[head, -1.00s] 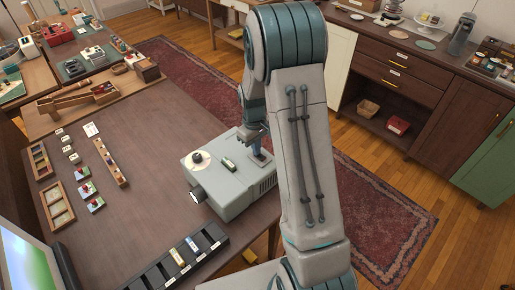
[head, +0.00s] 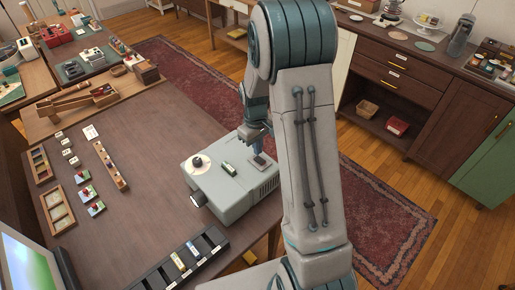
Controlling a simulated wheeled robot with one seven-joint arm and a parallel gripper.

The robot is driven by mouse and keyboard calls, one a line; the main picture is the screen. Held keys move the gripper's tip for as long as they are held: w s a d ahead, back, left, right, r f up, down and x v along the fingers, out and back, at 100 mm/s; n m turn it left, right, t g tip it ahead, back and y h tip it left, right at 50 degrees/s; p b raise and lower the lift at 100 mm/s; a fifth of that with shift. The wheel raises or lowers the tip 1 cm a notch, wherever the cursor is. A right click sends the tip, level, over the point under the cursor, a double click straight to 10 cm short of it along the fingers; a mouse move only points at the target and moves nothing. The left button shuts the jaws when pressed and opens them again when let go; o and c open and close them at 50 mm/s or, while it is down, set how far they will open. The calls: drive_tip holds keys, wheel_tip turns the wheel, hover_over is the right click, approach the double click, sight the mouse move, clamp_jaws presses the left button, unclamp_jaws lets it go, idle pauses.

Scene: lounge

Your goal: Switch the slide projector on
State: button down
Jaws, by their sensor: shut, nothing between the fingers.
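The slide projector (head: 232,196) is a pale grey-green box on the near right part of the brown table. Its lens (head: 197,199) points to the lower left. My arm hides part of the projector's right side.
A black slotted rack (head: 160,277) with a few slides lies on the table's near edge. A screen (head: 25,260) showing a bright blurred picture stands at the lower left. Wooden trays (head: 57,207) and small cards lie at the left. The table's middle (head: 150,175) is clear.

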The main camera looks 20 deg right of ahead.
wheel_tip(320, 180, up, 10)
drive_tip(key=w+a+b, duration=0.1)
drive_tip(key=w+b, duration=0.1)
drive_tip(key=s+a+r+m+t, duration=0.2)
drive_tip(key=s+r, duration=0.2)
drive_tip(key=s, duration=0.7)
drive_tip(key=s+a+r+m+t, duration=0.2)
drive_tip(key=s+r, duration=0.2)
drive_tip(key=s, duration=0.8)
drive_tip(key=shift+s+r+m, duration=0.2)
drive_tip(key=shift+r+m, duration=0.1)
drive_tip(key=shift+m, duration=0.1)
